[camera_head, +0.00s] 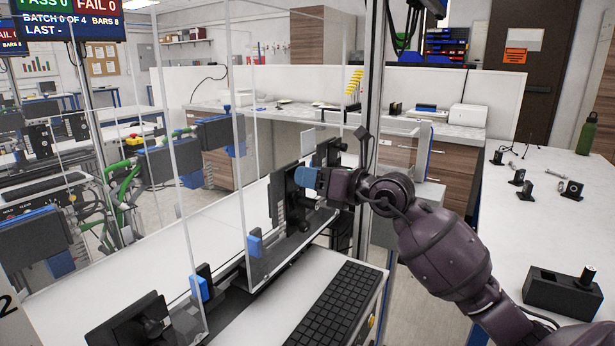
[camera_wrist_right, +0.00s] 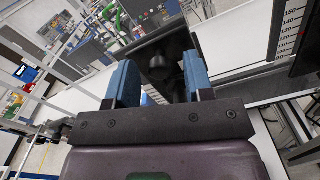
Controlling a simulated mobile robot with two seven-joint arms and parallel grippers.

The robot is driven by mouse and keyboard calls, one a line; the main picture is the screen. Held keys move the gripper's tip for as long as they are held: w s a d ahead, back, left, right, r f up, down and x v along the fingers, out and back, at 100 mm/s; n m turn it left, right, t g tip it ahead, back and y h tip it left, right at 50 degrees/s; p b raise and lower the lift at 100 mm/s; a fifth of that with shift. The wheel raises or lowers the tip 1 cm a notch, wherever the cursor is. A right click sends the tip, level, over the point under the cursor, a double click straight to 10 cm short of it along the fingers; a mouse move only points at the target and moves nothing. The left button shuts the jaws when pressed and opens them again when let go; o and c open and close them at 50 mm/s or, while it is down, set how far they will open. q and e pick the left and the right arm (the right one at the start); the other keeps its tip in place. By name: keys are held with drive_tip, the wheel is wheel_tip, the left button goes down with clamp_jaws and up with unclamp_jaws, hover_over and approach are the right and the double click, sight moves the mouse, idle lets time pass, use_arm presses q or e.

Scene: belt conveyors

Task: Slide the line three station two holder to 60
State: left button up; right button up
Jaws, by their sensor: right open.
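A black upright holder plate (camera_head: 287,195) with a pale scale strip stands behind the clear panels of the bench in the head view. I cannot read a station label on it. My right gripper (camera_head: 308,178) is at its right side, with blue fingertips close to the plate. In the right wrist view the open blue fingers (camera_wrist_right: 160,78) stand either side of a dark round knob (camera_wrist_right: 157,66); contact is unclear. A numbered scale (camera_wrist_right: 288,30) shows at the upper right there; its setting cannot be told. My left gripper is out of view.
A black keyboard (camera_head: 335,305) lies in front of the station. Clear panels and a metal post (camera_head: 369,110) stand close to my right arm. A second dark plate (camera_head: 328,152) is just behind. The right-hand table (camera_head: 535,220) holds small parts and a black block (camera_head: 562,292).

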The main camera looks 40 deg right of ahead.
drive_tip(key=shift+w+a, duration=0.2)
drive_tip(key=shift+w, duration=0.3)
clamp_jaws()
drive_tip(key=shift+f, duration=0.1)
